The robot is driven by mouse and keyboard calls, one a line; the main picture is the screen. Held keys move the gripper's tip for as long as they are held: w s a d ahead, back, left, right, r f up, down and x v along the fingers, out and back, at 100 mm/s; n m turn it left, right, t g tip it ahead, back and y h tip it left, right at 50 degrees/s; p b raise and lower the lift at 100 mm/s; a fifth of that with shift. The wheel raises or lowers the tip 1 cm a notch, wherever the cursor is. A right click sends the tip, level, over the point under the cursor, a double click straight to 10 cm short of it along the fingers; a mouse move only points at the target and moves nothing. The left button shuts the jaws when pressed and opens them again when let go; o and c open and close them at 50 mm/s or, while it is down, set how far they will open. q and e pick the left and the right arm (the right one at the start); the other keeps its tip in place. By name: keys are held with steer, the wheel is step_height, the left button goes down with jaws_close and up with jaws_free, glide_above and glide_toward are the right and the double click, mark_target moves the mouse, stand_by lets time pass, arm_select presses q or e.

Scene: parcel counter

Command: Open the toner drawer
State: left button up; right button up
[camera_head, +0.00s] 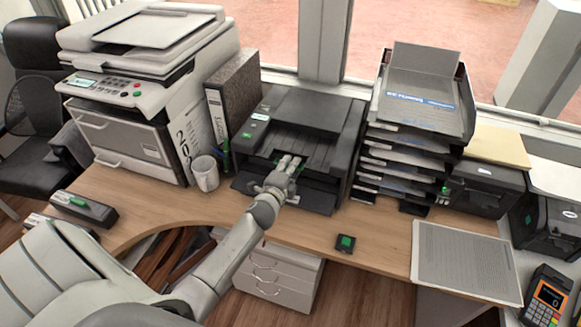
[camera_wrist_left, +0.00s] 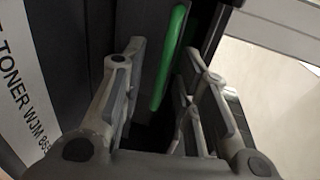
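The black printer (camera_head: 312,105) stands in the middle of the desk with its front open and a dark flap (camera_head: 314,196) folded down. My left gripper (camera_head: 289,163) reaches into the front opening. In the left wrist view a green handle (camera_wrist_left: 169,58) shows between the two fingers of my left gripper (camera_wrist_left: 163,80), with gaps beside it, so the fingers are open. A white label (camera_wrist_left: 25,85) with the word TONER is at the left of that view. The toner drawer behind the handle is mostly hidden by my gripper. My right gripper is not in view.
A large copier (camera_head: 145,90) and a white mug (camera_head: 204,173) stand left of the printer. A stack of paper trays (camera_head: 410,130) stands close on its right. A small black box with a green top (camera_head: 345,243) and a grey mat (camera_head: 463,262) lie at the desk's front.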

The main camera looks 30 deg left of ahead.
arm_select(q)
steer(key=shift+w+a+f, duration=0.1)
steer(key=shift+w, duration=0.15)
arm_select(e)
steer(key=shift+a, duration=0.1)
arm_select(q)
steer(key=shift+c, duration=0.4)
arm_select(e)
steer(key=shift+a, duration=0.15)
arm_select(q)
steer(key=shift+s, duration=0.1)
jaws_close()
steer(key=shift+f, duration=0.1)
